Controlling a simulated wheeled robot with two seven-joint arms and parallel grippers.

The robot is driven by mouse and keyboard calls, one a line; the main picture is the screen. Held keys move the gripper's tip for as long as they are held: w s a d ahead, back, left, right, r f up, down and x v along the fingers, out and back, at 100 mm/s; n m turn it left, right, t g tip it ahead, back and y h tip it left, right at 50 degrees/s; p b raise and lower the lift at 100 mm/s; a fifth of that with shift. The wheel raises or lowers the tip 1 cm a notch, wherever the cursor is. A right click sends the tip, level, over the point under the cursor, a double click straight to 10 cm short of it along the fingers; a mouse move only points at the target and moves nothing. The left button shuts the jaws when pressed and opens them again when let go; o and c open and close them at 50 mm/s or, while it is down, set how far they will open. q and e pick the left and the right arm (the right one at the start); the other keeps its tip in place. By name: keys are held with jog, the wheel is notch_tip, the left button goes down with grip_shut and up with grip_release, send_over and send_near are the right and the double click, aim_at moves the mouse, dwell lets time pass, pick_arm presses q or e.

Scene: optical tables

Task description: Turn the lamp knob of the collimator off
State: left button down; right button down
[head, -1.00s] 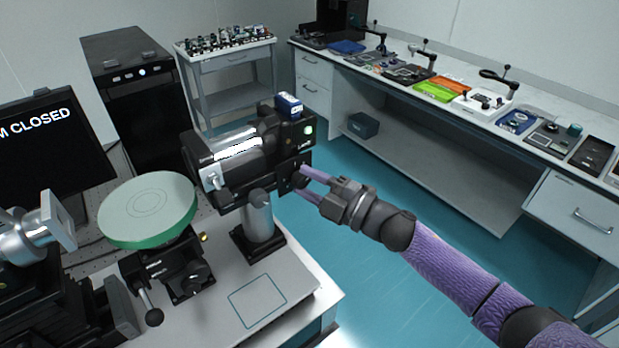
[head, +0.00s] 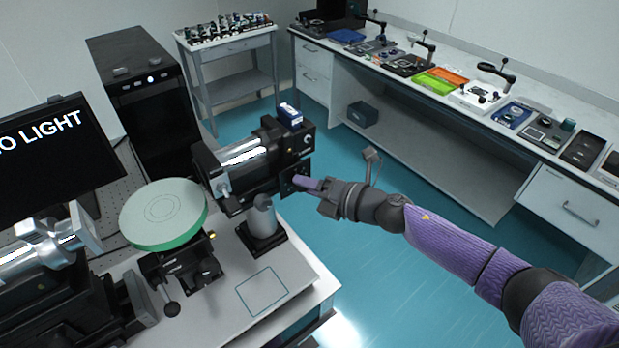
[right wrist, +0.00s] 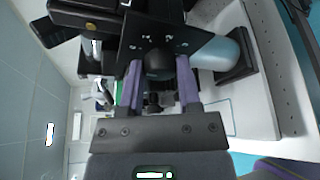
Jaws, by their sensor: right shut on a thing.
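The collimator (head: 250,163) is a black and silver tube on a post at the near table's right side. Its lamp housing is at the right end, with a dark face and no green light showing. The lamp knob (right wrist: 157,62) is dark and shows between my fingers in the right wrist view; in the head view it is hidden by the fingers. My right gripper (head: 300,183) reaches in from the right and is shut on the knob, one purple finger on each side, as the right wrist view (right wrist: 159,85) also shows. My left gripper is out of view.
A green-rimmed round platform (head: 163,213) stands left of the collimator. A monitor (head: 50,165) at left reads "O LIGHT", its start cut off. A black cabinet (head: 150,110), a cart (head: 235,75) and a long bench (head: 440,120) stand behind. Teal floor lies open between.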

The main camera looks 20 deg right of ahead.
jog(key=shift+n+p, duration=0.3)
jog(key=shift+n, duration=0.1)
jog(key=shift+h, duration=0.3)
jog(key=shift+c, duration=1.4)
grip_release()
jog(key=v, duration=1)
jog(key=shift+b, duration=0.4)
